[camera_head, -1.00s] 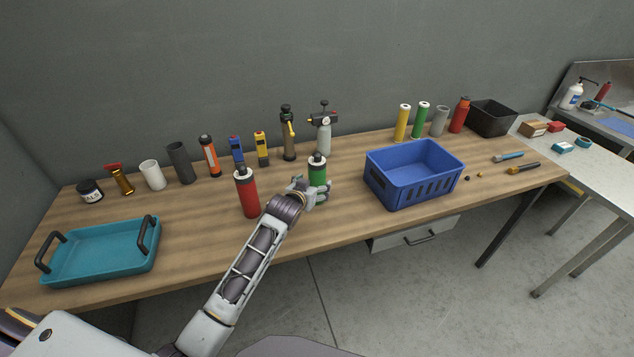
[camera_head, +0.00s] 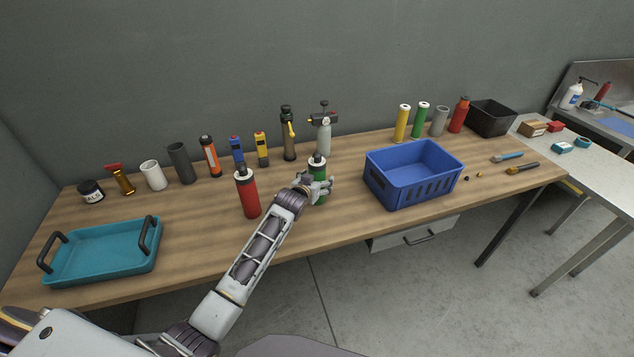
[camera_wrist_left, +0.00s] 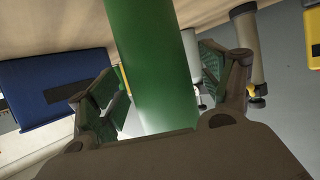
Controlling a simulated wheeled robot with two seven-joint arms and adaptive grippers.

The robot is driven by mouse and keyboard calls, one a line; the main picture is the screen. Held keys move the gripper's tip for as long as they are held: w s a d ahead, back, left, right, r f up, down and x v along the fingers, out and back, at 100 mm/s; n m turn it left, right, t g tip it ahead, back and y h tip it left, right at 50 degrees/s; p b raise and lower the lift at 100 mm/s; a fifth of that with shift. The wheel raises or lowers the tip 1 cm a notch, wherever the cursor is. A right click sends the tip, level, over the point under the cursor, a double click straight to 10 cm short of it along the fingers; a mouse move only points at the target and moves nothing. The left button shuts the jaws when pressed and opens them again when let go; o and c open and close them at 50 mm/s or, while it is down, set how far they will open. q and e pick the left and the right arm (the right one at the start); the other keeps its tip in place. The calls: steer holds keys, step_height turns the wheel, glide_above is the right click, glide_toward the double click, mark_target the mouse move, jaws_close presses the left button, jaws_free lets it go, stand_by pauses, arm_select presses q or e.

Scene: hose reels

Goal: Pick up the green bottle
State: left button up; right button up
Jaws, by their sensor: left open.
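The green bottle (camera_head: 317,172) stands upright on the wooden workbench, with a dark top. My left gripper (camera_head: 318,188) is at its lower front, and its fingers partly hide the bottle in the head view. In the left wrist view the green bottle (camera_wrist_left: 158,65) fills the middle, between the two spread fingers of my left gripper (camera_wrist_left: 155,88). The fingers are open, one on each side of it, with a visible gap at the right finger. At the left finger I cannot tell whether it touches. My right gripper is not in view.
A red bottle (camera_head: 247,193) stands left of my left forearm. A blue crate (camera_head: 412,190) is to the right. A grey spray-type bottle (camera_head: 324,137) and a dark cylinder (camera_head: 288,140) stand behind. A teal tray (camera_head: 100,268) lies at the left front.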

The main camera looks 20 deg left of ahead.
mark_target(315, 158)
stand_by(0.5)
arm_select(q)
steer(key=shift+w, duration=0.1)
steer(key=c, duration=1.3)
steer(key=shift+r+b, duration=0.35)
steer(key=shift+r, duration=4.65)
